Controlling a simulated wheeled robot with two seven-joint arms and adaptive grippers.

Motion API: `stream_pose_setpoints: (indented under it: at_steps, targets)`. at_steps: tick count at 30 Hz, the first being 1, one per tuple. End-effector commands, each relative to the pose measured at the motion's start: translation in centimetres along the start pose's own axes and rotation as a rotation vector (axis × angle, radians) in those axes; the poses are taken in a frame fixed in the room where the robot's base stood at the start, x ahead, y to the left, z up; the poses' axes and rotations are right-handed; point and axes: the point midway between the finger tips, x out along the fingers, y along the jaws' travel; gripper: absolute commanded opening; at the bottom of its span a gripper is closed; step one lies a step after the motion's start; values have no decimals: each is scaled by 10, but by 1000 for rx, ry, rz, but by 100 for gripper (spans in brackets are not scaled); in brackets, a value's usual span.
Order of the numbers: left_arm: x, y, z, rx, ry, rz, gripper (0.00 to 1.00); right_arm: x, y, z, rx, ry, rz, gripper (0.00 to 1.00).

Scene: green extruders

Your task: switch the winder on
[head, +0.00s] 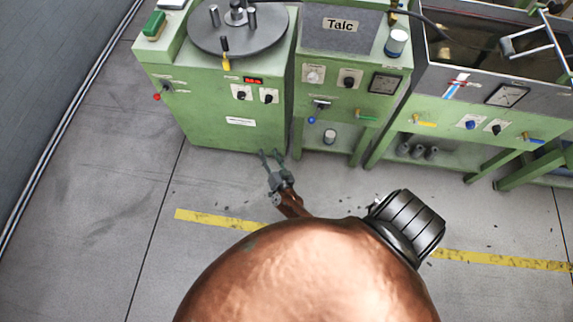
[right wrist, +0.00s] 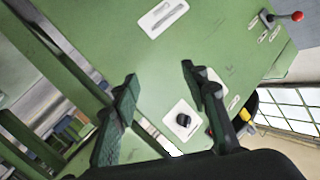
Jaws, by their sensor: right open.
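The winder (head: 215,125) is the green machine at the left in the head view, with a grey round disc (head: 238,32) on top. Its front has a small red-lit display (head: 253,81), two black knobs on white plates, the left one (head: 241,95) and the right one (head: 269,98), and a red-balled lever (head: 157,96) at the left. My right gripper (head: 271,155) is open and empty, low in front of the winder. In the right wrist view, a black knob (right wrist: 183,120) shows beyond and below the open fingertips (right wrist: 158,74), and the red-balled lever (right wrist: 296,16) is at top right. My left gripper is not in view.
A green machine marked Talc (head: 340,25) stands right of the winder, with knobs and a blue-balled lever (head: 311,119). A green trough bench (head: 455,125) is farther right. The grey floor (head: 120,170) with a yellow line (head: 215,219) is clear at the left.

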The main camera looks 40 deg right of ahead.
Motion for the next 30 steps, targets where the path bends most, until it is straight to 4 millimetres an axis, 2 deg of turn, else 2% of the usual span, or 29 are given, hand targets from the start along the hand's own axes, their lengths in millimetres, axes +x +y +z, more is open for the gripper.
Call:
stream_pose_setpoints:
  at_steps: [12, 30]
  targets:
    - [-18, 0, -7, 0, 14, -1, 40, -46, 31, 60, -140, -201, -44, 41]
    - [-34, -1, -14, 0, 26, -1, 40, -113, 78, 123, -283, -442, -73, 41]
